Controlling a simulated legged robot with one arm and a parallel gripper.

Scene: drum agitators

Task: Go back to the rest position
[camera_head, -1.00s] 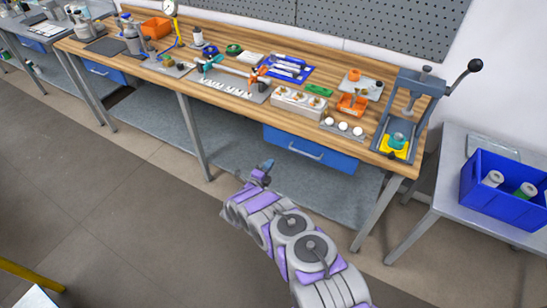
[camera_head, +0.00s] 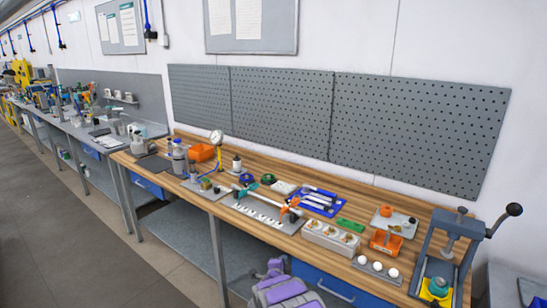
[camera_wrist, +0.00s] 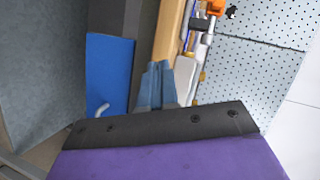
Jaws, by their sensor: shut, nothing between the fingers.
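My gripper (camera_wrist: 156,84) shows in the wrist view as two blue-grey fingers close together, with nothing seen between them. It is in front of the workbench edge, beside the blue drawer (camera_wrist: 110,75). In the head view the purple and grey part of my arm (camera_head: 280,290) shows at the bottom, low in front of the bench; the fingertips cannot be made out there. The wooden workbench (camera_head: 262,226) runs across the head view with tools and parts on it.
A lever press (camera_head: 452,250) stands at the bench's right end. Orange bins, a blue tool mat (camera_head: 318,203) and a white block (camera_head: 330,237) lie on the bench. A grey pegboard (camera_head: 280,112) hangs behind. The floor (camera_head: 95,240) at left is clear.

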